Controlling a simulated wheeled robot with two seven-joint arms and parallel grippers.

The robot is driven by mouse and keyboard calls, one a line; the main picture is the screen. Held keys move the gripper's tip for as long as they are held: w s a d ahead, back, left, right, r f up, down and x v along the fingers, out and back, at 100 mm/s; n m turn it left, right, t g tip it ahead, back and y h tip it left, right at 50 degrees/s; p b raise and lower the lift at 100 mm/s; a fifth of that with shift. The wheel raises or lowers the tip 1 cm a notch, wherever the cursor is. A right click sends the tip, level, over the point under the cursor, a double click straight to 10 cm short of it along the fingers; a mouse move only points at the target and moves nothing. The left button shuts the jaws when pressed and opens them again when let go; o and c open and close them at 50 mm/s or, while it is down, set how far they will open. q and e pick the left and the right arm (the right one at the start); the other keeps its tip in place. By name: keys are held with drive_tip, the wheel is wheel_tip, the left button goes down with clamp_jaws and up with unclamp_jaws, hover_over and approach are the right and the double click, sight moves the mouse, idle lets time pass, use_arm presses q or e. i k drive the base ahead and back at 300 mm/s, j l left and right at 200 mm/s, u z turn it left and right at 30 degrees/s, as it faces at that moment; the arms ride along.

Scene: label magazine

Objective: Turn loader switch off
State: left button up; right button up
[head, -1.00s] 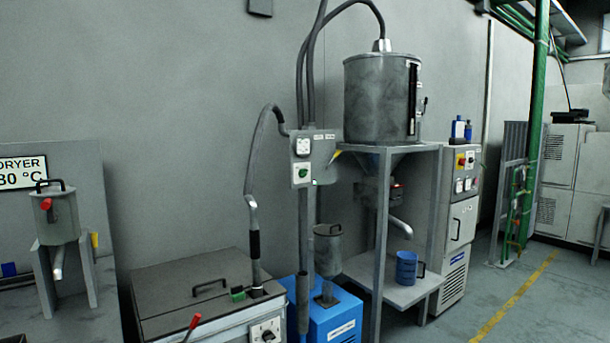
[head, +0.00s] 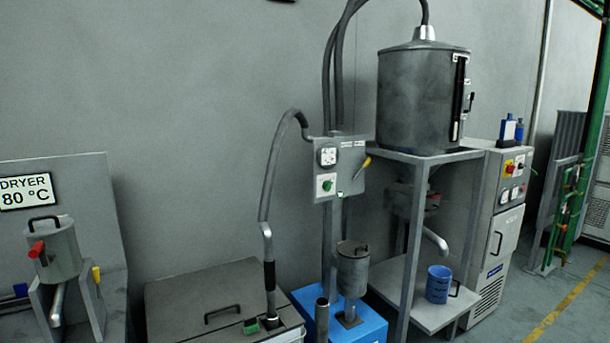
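A grey control box (head: 338,168) is fixed on a post in the middle of the head view. It carries a round green knob (head: 327,185) on a white plate at its lower left and a white plate with dark round parts (head: 328,157) above it. Which of these is the loader switch I cannot tell from any label; the box's lettering is too small to read. Neither of my grippers is in view.
A large metal hopper (head: 424,97) stands on a grey frame right of the box, with a blue cup (head: 438,284) on its shelf. A lidded grey bin (head: 205,300) and blue unit (head: 364,330) stand below. A small dryer (head: 54,249) is at left. Floor (head: 545,310) is clear at right.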

sight(327, 185)
drive_tip(key=i+l+u, duration=0.35)
drive_tip(key=i, duration=0.25)
drive_tip(key=i+l+u, duration=0.35)
drive_tip(key=i+l, duration=0.2)
drive_tip(key=l, duration=0.15)
drive_tip(key=i+l+u, duration=0.35)
drive_tip(key=l, duration=0.4)
drive_tip(key=i, duration=0.1)
